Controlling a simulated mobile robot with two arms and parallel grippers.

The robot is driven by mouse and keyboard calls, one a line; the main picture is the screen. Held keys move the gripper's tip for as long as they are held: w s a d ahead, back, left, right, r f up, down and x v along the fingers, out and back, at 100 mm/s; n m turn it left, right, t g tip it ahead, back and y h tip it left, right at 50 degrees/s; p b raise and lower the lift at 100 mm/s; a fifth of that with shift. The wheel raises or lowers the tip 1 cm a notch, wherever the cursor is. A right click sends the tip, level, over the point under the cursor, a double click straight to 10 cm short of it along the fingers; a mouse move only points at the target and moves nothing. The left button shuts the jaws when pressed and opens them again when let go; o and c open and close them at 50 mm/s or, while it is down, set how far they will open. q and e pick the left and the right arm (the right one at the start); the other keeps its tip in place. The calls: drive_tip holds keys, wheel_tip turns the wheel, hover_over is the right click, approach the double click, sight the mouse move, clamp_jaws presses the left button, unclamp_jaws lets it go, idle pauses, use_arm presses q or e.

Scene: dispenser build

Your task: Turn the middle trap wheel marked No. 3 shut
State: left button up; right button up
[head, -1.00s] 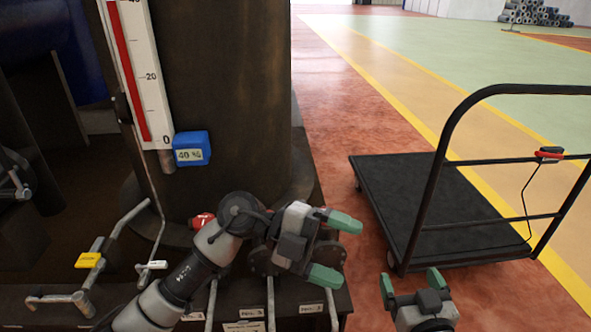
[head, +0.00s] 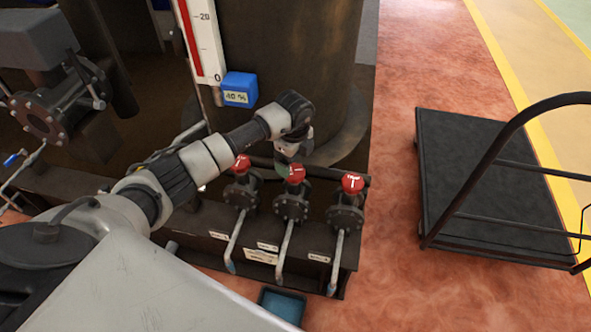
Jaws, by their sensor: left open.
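Three valves with red trap wheels stand in a row at the front of the dark frame. The middle wheel (head: 296,174) is red with a white mark on top; its number cannot be read. The left wheel (head: 242,163) and right wheel (head: 352,183) look alike. My left gripper (head: 284,169) is at the middle wheel, pointing down just behind and left of it. It is open, with a green fingertip partly showing; whether it touches the wheel cannot be told. My right gripper is out of view.
Bent outlet pipes (head: 286,250) hang below the valves, above a small blue tray (head: 282,305) on the floor. A large dark tank (head: 290,60) rises behind, with a blue 40 % block (head: 239,88) beside a scale. A black cart (head: 490,185) stands right; red floor between is clear.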

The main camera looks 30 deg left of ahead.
sight(294, 170)
use_arm(q)
drive_tip(key=shift+f+b, duration=0.35)
drive_tip(key=shift+f, duration=1.85)
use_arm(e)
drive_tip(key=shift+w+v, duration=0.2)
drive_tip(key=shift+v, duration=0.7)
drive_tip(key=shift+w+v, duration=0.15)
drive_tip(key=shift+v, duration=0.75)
use_arm(q)
drive_tip(key=shift+c, duration=0.3)
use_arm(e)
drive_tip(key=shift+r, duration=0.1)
use_arm(q)
drive_tip(key=c, duration=0.9)
drive_tip(key=shift+o, duration=0.2)
